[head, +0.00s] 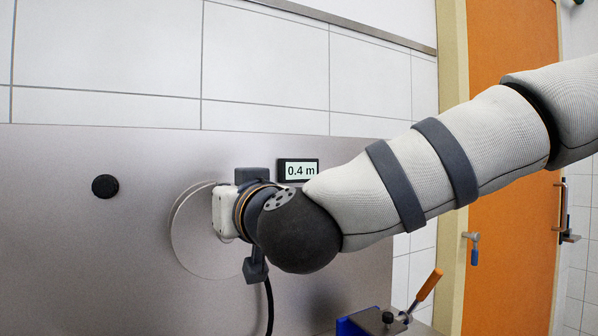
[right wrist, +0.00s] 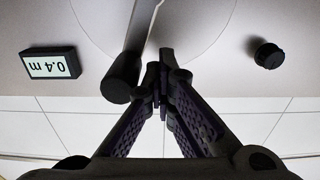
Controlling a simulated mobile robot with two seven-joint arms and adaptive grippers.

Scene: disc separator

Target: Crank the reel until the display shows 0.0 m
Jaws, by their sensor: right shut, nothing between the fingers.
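The reel is a round grey disc (head: 190,235) on a steel panel; its right part is hidden behind my right wrist in the head view. The display (head: 298,170) reads 0.4 m. It also shows upside down in the right wrist view (right wrist: 50,64). There, the crank's flat arm (right wrist: 146,22) runs across the disc (right wrist: 190,25), with a dark cylindrical handle (right wrist: 122,78). My right gripper (right wrist: 163,72) is shut and empty, its fingertips just right of the handle; whether they touch it I cannot tell. The head view hides the fingers and handle. My left gripper is not in view.
A round black knob (head: 105,186) sticks out of the panel (head: 60,240) left of the reel. A blue device (head: 365,322) with an orange-handled lever (head: 428,285) stands at the lower right. An orange door (head: 510,210) is at the right. The panel's left side is free.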

